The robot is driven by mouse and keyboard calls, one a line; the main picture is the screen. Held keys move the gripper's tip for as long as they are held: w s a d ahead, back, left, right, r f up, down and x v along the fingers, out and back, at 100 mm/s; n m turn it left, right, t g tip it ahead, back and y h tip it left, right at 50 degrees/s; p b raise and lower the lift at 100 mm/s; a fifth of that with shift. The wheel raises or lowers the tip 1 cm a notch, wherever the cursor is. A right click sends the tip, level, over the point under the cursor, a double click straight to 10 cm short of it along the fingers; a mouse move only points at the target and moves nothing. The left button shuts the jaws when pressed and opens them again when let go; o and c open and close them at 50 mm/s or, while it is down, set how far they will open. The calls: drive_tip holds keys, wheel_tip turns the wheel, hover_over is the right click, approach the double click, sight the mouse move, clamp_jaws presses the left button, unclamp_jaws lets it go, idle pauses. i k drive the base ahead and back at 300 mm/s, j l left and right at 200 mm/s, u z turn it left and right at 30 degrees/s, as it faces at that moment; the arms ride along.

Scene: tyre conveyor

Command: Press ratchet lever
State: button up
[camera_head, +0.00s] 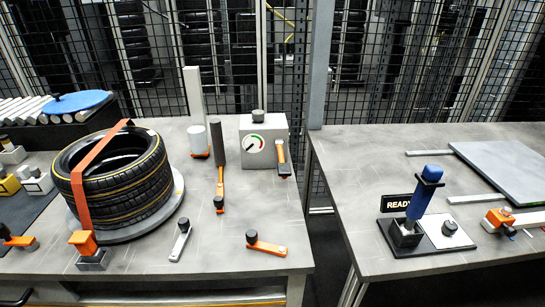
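Stacked black tyres (122,190) lie on a round grey plate (160,219) on the left table. An orange strap (78,190) runs over the tyres and down their front left side. At its lower end is an orange piece (82,242) on a small grey block (93,260), which looks like the ratchet and its lever. The orange piece appears tilted; I cannot tell whether it is fully down. My gripper is not in view.
Orange-and-grey levers (267,246) lie on the left table (225,258). A gauge box (264,152) stands behind. A gap separates the right table (355,175), where a blue-handled tool (424,195) stands by a READY sign (396,203). A mesh fence closes the back.

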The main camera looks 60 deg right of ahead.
sight(284, 169)
drive_tip(key=z, duration=1.95)
